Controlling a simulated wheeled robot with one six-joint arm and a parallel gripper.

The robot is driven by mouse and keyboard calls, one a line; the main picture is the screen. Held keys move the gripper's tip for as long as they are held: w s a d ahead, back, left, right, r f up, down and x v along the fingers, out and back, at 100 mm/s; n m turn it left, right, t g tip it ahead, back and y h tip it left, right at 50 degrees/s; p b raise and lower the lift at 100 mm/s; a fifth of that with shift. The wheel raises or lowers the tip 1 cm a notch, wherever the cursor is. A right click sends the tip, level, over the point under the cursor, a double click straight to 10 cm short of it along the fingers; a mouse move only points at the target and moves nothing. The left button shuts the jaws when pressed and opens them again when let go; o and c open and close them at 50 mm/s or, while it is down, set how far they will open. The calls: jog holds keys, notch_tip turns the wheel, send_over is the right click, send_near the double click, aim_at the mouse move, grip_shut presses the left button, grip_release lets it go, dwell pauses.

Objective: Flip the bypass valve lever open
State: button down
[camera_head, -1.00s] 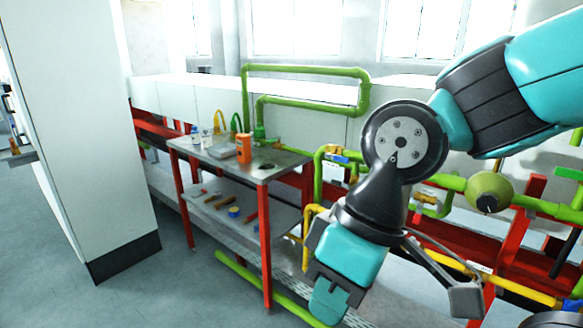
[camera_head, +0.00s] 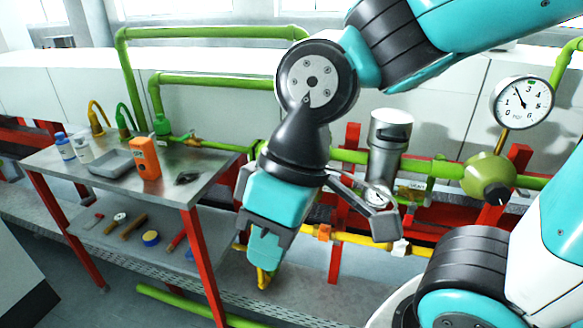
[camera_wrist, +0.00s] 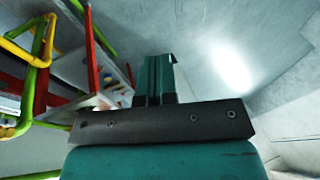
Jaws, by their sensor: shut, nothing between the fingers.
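My gripper (camera_head: 264,250) points downward in the middle of the head view, in front of the pipework and right of the workbench. Its teal fingers (camera_wrist: 155,78) are together and empty in the wrist view. An orange fitting (camera_head: 323,232) sits on the yellow pipe (camera_head: 365,238) behind and to the right of my gripper. A brass-coloured valve fitting with a small tag (camera_head: 416,190) sits on the green pipe. I cannot tell which part is the bypass valve lever; my arm hides some of the pipework.
A metal workbench (camera_head: 212,162) with red legs stands left, holding an orange device (camera_head: 145,158), a grey tray (camera_head: 110,163) and bottles. A pressure gauge (camera_head: 522,102) and a round green valve body (camera_head: 488,176) are at right. Pipes and red posts crowd behind my gripper.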

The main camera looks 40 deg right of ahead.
jog(key=shift+w+d, duration=0.15)
jog(key=shift+w, duration=0.3)
jog(key=shift+w, duration=0.1)
jog(key=w+d+f+m+t+h, duration=0.2)
jog(key=w+d+f+m+h, duration=0.3)
jog(key=w+d+m, duration=0.3)
jog(key=w+d+f+m+t+h, duration=0.3)
jog(key=w+d+f+m+h, duration=0.3)
jog(key=w, duration=1)
jog(key=d+m+p, duration=0.1)
jog(key=d+m, duration=0.2)
jog(key=d, duration=0.1)
jog(key=shift+m+t, duration=0.3)
jog(key=shift+d, duration=0.2)
jog(key=p+x, duration=0.2)
jog(key=x, duration=0.7)
jog(key=shift+d+f, duration=0.3)
